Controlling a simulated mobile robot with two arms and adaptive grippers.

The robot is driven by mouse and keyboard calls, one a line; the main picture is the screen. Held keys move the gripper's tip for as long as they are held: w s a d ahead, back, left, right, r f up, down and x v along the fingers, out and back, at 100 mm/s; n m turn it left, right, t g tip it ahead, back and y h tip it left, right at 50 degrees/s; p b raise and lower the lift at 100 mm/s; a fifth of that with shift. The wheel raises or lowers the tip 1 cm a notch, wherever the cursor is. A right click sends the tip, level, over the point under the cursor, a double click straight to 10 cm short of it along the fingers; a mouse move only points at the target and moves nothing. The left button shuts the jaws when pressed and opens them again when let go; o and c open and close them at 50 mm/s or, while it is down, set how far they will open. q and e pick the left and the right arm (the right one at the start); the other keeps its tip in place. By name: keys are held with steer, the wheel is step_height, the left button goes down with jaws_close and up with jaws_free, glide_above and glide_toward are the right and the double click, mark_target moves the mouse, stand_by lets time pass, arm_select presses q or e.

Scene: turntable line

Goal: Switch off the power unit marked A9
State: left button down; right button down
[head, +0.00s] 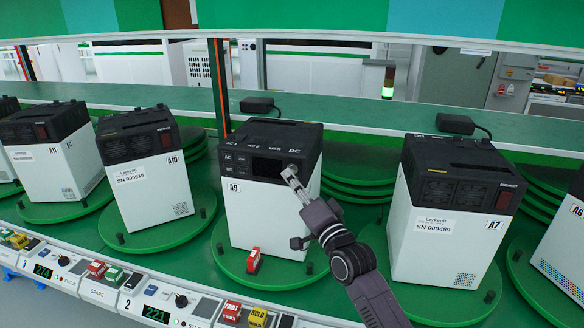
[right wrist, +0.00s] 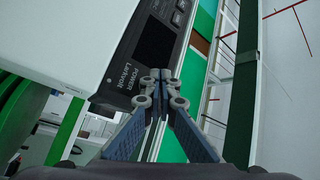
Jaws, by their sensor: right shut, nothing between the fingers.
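The power unit marked A9 (head: 250,212) stands upright on a green turntable at the middle of the head view. It has a white body and a black top panel with several small buttons at left and a dark display (head: 267,167). My right gripper (head: 291,174) is shut and empty, its tips at the right end of that panel. In the right wrist view the shut fingertips (right wrist: 161,76) are beside the "POWER" lettering of the panel (right wrist: 150,50); they hide what is behind them, and I cannot tell if they touch. My left gripper is not in view.
Units A10 (head: 150,187) and A7 (head: 437,240) stand on turntables to either side. A red block (head: 254,260) is at A9's lower front. A black adapter (head: 258,105) lies behind A9. A control strip (head: 190,308) runs along the front edge.

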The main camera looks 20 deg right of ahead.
steer(key=shift+s, duration=0.15)
steer(key=shift+a, duration=0.1)
steer(key=s+a+p, duration=0.1)
steer(key=s+p, duration=0.1)
steer(key=s+a+p, duration=0.1)
steer(key=s, duration=0.1)
steer(key=shift+a, duration=0.35)
stand_by(0.7)
